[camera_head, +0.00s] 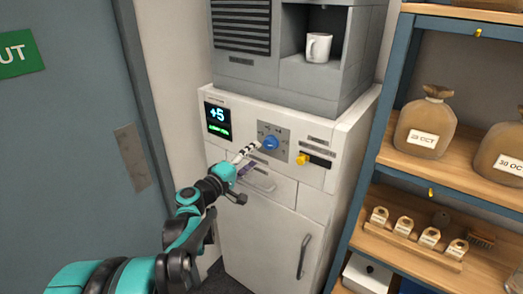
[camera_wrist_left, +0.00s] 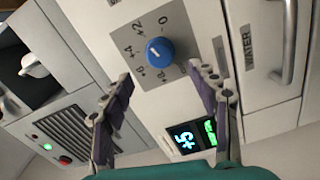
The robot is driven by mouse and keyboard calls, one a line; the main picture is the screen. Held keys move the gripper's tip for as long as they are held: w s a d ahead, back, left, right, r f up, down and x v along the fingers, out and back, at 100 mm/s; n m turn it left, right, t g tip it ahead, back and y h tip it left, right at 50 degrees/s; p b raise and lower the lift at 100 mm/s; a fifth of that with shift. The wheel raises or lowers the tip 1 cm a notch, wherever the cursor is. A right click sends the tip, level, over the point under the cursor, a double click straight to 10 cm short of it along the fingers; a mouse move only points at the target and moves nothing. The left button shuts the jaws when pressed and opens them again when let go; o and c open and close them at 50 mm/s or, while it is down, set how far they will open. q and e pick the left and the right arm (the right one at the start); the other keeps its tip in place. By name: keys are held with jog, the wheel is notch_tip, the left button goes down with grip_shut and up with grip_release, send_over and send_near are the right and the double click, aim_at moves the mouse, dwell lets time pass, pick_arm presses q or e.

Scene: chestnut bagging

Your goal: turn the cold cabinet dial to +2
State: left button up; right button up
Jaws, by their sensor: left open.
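The white cold cabinet (camera_head: 258,222) has a blue dial (camera_head: 270,143) on a grey scale plate. Its display (camera_head: 217,114) reads +5. In the left wrist view the dial (camera_wrist_left: 160,51) shows a white pointer mark, and the plate (camera_wrist_left: 127,42) carries numbers including 0 and +2. The exact number the mark points at is too small to tell. My left gripper (camera_wrist_left: 161,74) is open and empty, its two purple-padded fingers spread below the dial on either side in that view. In the head view the left gripper (camera_head: 249,160) is in front of the panel, close to the dial. My right gripper is not in view.
A grey machine with a white mug (camera_head: 318,47) stands on the cabinet. A yellow knob (camera_head: 302,159) sits right of the dial. A cabinet door handle (camera_head: 304,256) is lower down. Wooden shelves with sacks (camera_head: 424,128) stand at right; a blue-grey door (camera_head: 70,140) is at left.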

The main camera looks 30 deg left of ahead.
pick_arm(q)
jog(key=s, duration=0.4)
jog(key=shift+s+a, duration=0.15)
jog(key=s+d+f+m+g+h+b, duration=0.1)
jog(key=s+d+f+m+g+b, duration=0.2)
jog(key=d+f, duration=0.55)
jog(key=s+d+f+m+g+h+b, duration=0.15)
jog(key=s+d+f+m+g, duration=0.3)
jog(key=d, duration=0.75)
jog(key=s+d+f+m+g+y+b, duration=0.2)
jog(key=s+f+m+g+y+b, duration=0.1)
jog(key=s+f+m, duration=0.4)
notch_tip(320, 180, down, 4)
jog(key=shift+s+f+y, duration=0.1)
jog(key=shift+s+y, duration=0.45)
jog(key=shift+s, duration=0.7)
jog(key=shift+a+g, duration=0.1)
jog(key=shift+g, duration=0.15)
